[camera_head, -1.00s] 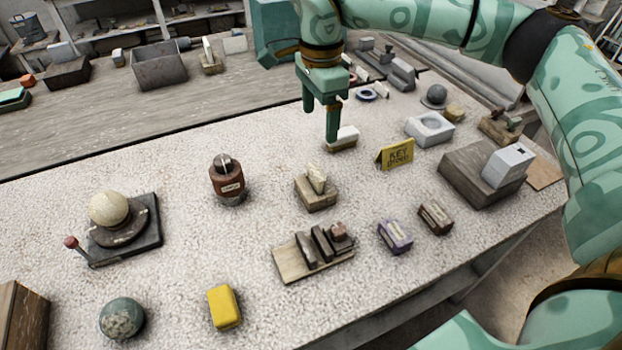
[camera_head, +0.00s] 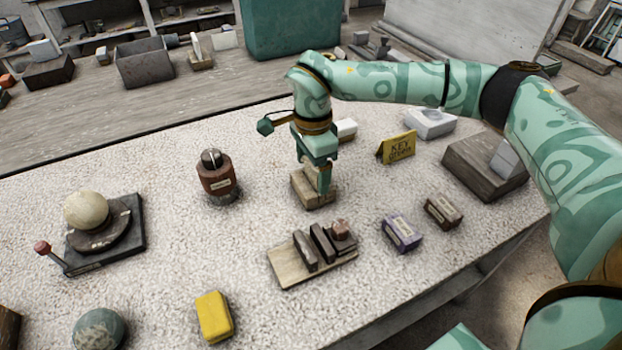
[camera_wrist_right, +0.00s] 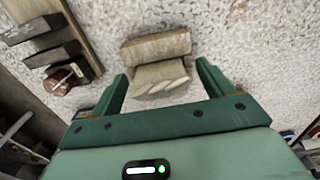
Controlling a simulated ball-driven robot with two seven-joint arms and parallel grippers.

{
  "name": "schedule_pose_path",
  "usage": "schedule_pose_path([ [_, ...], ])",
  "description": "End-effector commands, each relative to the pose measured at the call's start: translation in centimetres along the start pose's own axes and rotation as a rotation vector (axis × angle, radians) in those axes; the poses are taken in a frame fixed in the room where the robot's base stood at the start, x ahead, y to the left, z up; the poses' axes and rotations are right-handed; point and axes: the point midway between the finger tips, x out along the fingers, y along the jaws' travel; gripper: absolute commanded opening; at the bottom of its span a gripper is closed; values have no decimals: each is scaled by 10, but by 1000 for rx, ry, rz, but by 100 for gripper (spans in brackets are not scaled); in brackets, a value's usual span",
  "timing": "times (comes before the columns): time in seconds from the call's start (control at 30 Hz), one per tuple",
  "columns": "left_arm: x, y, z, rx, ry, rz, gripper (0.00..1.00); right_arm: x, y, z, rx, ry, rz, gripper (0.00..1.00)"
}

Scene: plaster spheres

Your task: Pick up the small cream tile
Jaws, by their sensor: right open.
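The small cream tile (camera_wrist_right: 160,78) stands in a wooden block (camera_wrist_right: 150,47) in the right wrist view, with slanted marks along its edge. It lies between the two spread fingers of my right gripper (camera_wrist_right: 161,72), with a gap on each side. In the head view the right gripper (camera_head: 322,187) points down over the wooden block (camera_head: 303,190) and hides the tile. The right gripper is open and holds nothing. My left gripper is not in view.
A rack of dark slabs (camera_head: 283,270) stands just in front of the block. A brown jar (camera_head: 216,177) is to the left, a yellow sign (camera_head: 398,147) to the right. A purple block (camera_head: 402,234) and a dark brown block (camera_head: 443,211) sit at the right.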

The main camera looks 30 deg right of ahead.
Motion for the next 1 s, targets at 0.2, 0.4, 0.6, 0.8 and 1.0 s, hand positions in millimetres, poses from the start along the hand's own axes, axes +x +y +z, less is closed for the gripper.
schedule_pose_path([
  [0.2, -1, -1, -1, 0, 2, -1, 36, -2, 0, 0, 1, 0, -3, 69],
  [0.4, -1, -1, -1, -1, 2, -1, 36, -2, 0, 0, 1, 0, -2, 29],
  [0.6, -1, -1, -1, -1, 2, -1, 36, -2, 0, 0, 1, 0, -3, 29],
  [0.8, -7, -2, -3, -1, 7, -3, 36, -15, 0, 0, 1, 0, -6, 29],
  [1.0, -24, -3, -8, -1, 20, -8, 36, -52, 9, 4, -3, -2, -8, 29],
])
